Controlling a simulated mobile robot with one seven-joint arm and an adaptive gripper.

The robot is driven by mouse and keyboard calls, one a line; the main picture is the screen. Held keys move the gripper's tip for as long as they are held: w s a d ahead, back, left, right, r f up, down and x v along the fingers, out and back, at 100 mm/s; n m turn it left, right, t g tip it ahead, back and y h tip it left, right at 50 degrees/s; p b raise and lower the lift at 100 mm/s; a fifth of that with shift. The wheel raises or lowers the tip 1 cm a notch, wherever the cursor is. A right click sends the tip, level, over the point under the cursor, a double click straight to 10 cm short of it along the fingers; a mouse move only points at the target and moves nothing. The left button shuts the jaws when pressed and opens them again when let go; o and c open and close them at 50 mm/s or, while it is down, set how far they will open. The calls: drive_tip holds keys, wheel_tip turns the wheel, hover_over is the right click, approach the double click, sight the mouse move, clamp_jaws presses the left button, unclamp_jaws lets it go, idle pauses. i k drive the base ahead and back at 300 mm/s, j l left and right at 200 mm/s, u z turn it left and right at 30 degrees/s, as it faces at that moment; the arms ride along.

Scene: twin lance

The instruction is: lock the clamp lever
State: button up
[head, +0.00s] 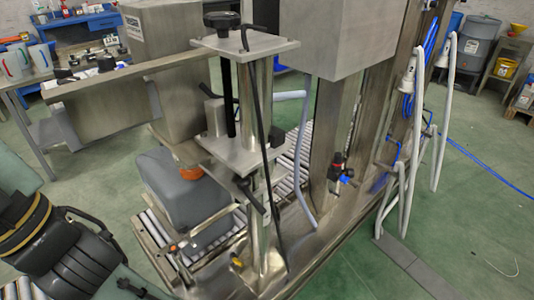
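Dark handles show on the steel column with the threaded spindle. One black lever (246,190) sticks out just below the lower plate (232,155). Another dark lever (222,90) points up and left beside the spindle (228,100). I cannot tell which one is the clamp lever, nor whether either is locked. Dark parts of my arm with gold-coloured rings fill the lower left, well apart from the column. I cannot make out any fingertips there, nor anything held.
A grey canister (180,190) with an orange collar stands on the roller conveyor (160,240) left of the column. A black cable (262,130) hangs in front of the column. White lances (445,105) stand at the right.

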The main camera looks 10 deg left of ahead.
sight(253, 200)
drive_tip(key=k+j+z, duration=0.15)
drive_tip(key=z, duration=0.2)
drive_tip(key=k+j+z, duration=0.15)
drive_tip(key=z, duration=0.25)
drive_tip(key=k+j+z, duration=0.1)
drive_tip(key=z, duration=0.25)
drive_tip(key=k, duration=0.05)
